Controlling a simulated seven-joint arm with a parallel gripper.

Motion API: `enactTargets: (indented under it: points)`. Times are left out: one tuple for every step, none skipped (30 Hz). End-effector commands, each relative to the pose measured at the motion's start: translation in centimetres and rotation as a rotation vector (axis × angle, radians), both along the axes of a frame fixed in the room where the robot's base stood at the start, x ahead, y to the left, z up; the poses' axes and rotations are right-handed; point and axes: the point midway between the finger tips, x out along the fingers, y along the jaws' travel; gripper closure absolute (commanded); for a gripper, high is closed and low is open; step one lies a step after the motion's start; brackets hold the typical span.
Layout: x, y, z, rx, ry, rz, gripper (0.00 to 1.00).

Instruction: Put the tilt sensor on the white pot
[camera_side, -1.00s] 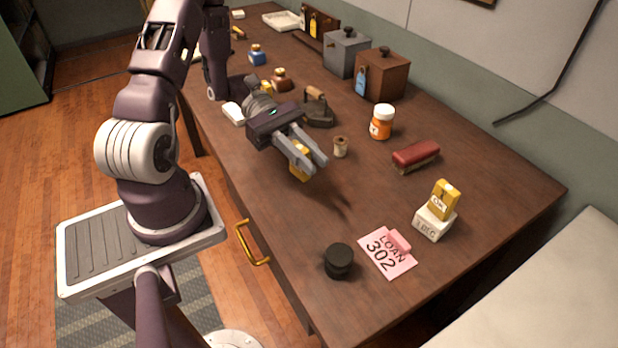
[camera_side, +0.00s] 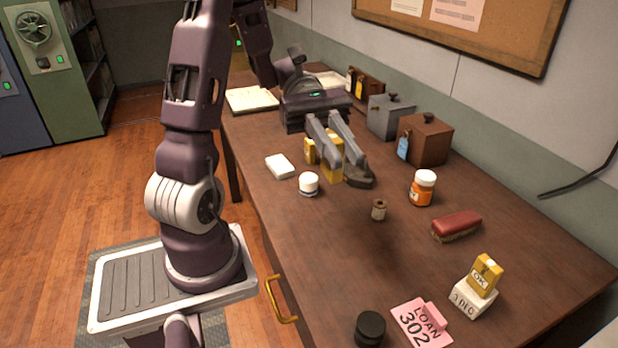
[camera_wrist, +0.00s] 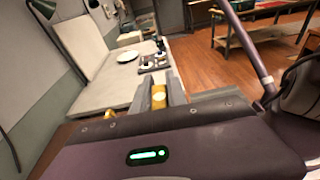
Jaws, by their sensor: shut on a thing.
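My gripper (camera_side: 342,164) is shut on a yellow block, which I take as the tilt sensor (camera_side: 333,166), above the far-left part of the table. The sensor also shows between the fingers in the wrist view (camera_wrist: 158,96). The white pot (camera_side: 308,185), a small round jar with a white top, stands upright on the table, left of and nearer the camera than the gripper. The sensor appears apart from it. Another yellow patch (camera_side: 310,151) shows left of the left finger; I cannot tell whether it is a separate thing.
A dark iron (camera_side: 359,176) is close beside my fingers. A white box (camera_side: 280,166) lies left of the pot. A spool (camera_side: 379,210), an orange bottle (camera_side: 422,192) and a red brush (camera_side: 457,226) stand to the right. The table in front of the pot is clear.

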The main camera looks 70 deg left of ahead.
Motion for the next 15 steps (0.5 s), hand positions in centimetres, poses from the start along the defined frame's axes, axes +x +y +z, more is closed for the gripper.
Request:
enactTargets:
  points:
    - [-0.9, -0.2, -0.6, -0.003, 0.004, -0.057, 1.0]
    - [-1.5, -0.3, -1.0, -0.002, 0.003, -0.102, 1.0]
    - [-2.4, -0.3, -1.6, -0.002, 0.002, -0.162, 1.0]
    - [-3.2, -0.3, -2.0, -0.003, 0.003, -0.213, 1.0]
    - [-4.0, -0.2, -2.5, -0.002, 0.002, -0.268, 1.0]
    - [-5.1, 0.0, -3.1, -0.003, 0.003, -0.344, 1.0]
    - [-6.0, 0.3, -3.6, -0.002, 0.003, -0.406, 1.0]
    - [-6.8, 0.6, -4.1, -0.002, 0.003, -0.471, 1.0]
    - [-8.0, 1.2, -4.7, -0.002, 0.002, -0.56, 1.0]
    - [-8.8, 1.7, -5.2, -0.002, 0.002, -0.629, 1.0]
    - [-9.6, 2.4, -5.6, -0.002, 0.001, -0.702, 1.0]
    - [-10.6, 3.4, -6.2, -0.002, 0.001, -0.801, 1.0]
    - [-11.3, 4.2, -6.5, -0.002, 0.001, -0.878, 1.0]
    - [-12.0, 5.2, -6.9, -0.001, 0.0, -0.957, 1.0]
    - [-12.7, 6.5, -7.3, -0.002, -0.001, -1.065, 1.0]
